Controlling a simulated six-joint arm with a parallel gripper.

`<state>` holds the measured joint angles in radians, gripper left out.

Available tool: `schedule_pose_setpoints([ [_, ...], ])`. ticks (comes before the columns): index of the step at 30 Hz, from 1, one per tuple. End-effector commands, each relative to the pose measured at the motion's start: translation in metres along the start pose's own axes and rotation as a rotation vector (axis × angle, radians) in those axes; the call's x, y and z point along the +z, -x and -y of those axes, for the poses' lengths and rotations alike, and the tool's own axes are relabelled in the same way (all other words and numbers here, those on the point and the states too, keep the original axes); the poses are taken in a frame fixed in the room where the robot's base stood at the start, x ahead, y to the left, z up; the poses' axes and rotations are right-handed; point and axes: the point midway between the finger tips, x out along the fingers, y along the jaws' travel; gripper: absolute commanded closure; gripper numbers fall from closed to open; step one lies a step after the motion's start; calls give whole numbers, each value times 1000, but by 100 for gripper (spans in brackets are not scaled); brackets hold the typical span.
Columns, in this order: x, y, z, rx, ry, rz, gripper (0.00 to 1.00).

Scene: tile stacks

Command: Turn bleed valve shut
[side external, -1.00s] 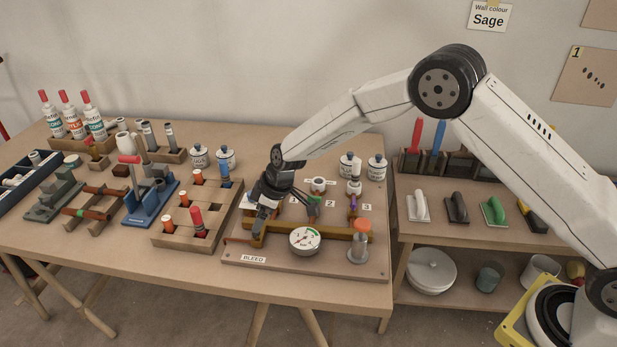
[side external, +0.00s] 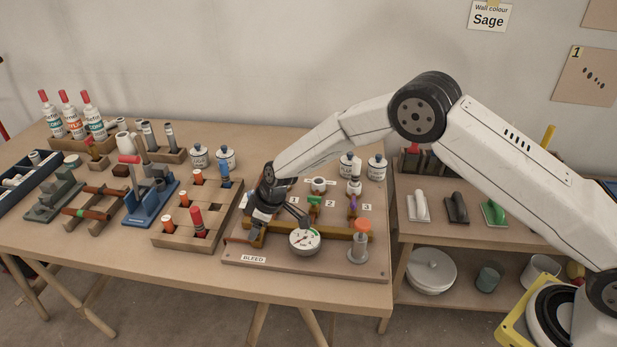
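The bleed valve's thin red handle (side external: 236,240) shows at the left end of the brass pipe (side external: 340,233), above the BLEED label (side external: 254,259) on the board. The valve body is partly hidden by my gripper. My gripper (side external: 279,222) is low over the pipe's left end. Its two dark fingers look spread, one near the bleed end and one reaching right toward the round gauge (side external: 304,241). Nothing shows between them. I cannot tell whether a finger touches the handle.
A green valve handle (side external: 315,202) and a purple one (side external: 353,204) stand behind the pipe. An orange-topped post (side external: 360,240) is right of the gauge. A wooden block with coloured pegs (side external: 190,232) is close on the left. The table's front strip is clear.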

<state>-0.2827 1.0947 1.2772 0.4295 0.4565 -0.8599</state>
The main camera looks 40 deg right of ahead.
Motion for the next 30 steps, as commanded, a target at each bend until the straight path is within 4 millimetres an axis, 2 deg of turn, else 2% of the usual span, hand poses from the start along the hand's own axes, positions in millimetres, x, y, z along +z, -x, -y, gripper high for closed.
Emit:
schedule_pose_setpoints([
  [1,0,0,0,0,0,0,56],
  [5,0,0,0,0,0,0,98],
  [6,0,0,0,0,0,0,100],
  [19,0,1,0,17,-37,0,100],
  [30,-1,1,1,67,-163,0,100],
])
